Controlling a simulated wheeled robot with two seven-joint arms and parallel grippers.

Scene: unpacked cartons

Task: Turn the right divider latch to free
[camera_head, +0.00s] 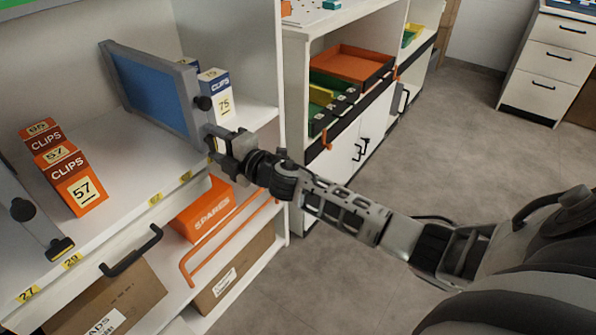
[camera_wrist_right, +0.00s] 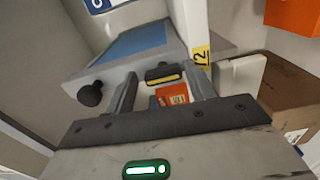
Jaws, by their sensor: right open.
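The right divider (camera_head: 155,85) is a blue panel in a grey frame, standing on the white shelf; it also shows in the wrist view (camera_wrist_right: 135,45). A round black knob (camera_head: 204,103) sits on its front edge, also seen in the wrist view (camera_wrist_right: 90,94). Its latch (camera_wrist_right: 163,73), black with a yellow stripe, lies between the tips of my right gripper (camera_wrist_right: 161,80), with gaps visible on both sides. In the head view, my right gripper (camera_head: 226,150) is at the divider's lower front corner and hides the latch. It is open. My left gripper is out of view.
Orange clips boxes (camera_head: 75,185) stand left of the divider, and blue-white clips boxes (camera_head: 214,90) behind it. Another divider (camera_head: 25,225) with a yellow-striped latch (camera_head: 60,248) is at far left. Below are a black handle (camera_head: 130,252), an orange spares bin (camera_head: 205,212) and cartons.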

